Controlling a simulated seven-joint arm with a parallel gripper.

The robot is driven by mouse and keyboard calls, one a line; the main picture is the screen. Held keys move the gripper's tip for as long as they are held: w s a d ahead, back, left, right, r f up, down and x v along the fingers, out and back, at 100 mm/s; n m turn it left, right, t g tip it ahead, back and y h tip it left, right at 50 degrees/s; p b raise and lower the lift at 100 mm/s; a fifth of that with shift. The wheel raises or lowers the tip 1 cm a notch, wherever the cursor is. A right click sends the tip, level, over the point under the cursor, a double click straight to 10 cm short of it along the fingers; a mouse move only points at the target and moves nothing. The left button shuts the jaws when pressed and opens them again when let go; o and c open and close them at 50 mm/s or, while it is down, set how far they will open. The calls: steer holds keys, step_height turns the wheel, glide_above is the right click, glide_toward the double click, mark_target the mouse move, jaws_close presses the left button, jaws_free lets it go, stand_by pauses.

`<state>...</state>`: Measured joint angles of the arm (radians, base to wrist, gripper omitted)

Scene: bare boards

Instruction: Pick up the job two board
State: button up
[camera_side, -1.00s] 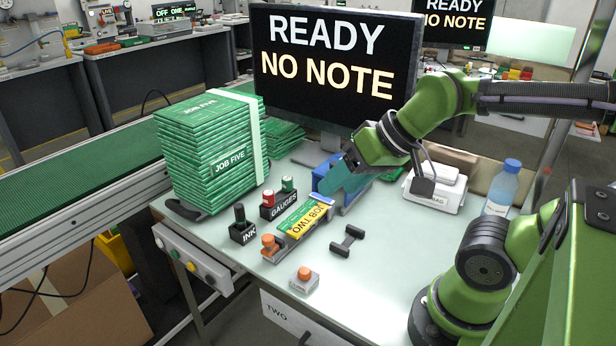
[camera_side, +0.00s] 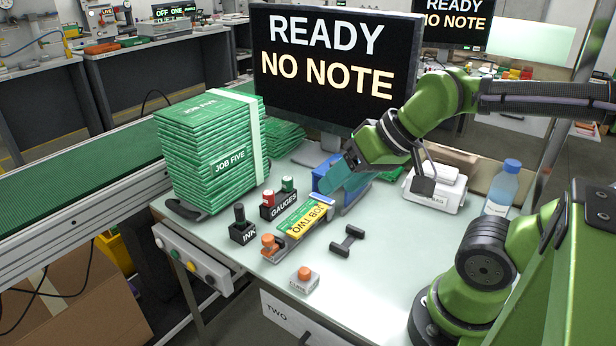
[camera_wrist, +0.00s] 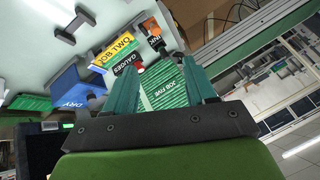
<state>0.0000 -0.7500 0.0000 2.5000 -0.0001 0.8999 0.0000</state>
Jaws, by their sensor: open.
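In the wrist view my gripper (camera_wrist: 160,78) is open. The JOB FIVE stack (camera_wrist: 165,90) shows between the fingers but stands well apart from them in the side view.
A tall JOB FIVE stack (camera_side: 212,150) stands at left. The GAUGES block (camera_side: 279,204) and INK block (camera_side: 242,229) sit beside the board. A dark dumbbell-shaped piece (camera_side: 347,241), a small orange-knobbed block (camera_side: 304,279) and a bottle (camera_side: 503,187) stand around.

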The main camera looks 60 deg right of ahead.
stand_by(0.4)
steer(key=o, duration=0.8)
steer(key=shift+c, duration=0.2)
